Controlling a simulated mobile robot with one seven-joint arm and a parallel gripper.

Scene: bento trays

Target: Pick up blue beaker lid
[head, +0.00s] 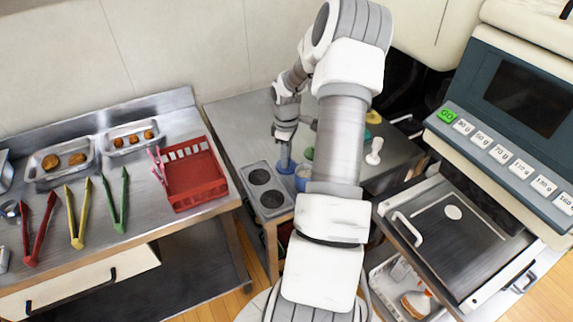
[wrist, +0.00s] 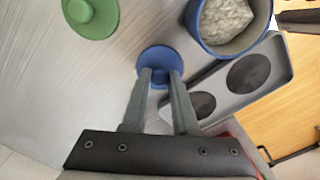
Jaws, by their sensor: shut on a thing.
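The blue beaker lid (wrist: 160,54) is a round blue disc with a small knob, seen in the wrist view near the centre. My gripper (wrist: 161,75) is shut on the lid's knob, with one grey finger on each side. I cannot tell whether the lid touches the table. A blue beaker (wrist: 232,40) with pale, grainy contents stands uncovered to the right of the lid in the wrist view. It also shows in the head view (head: 302,178), partly hidden by my arm.
A green lid (wrist: 91,14) lies at the wrist view's upper left. A grey tray with two dark round wells (head: 248,184) is left of the lid in the head view. A red basket (head: 196,180) and several tongs lie on the left table. A white-handled item (head: 375,150) stands right of my arm.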

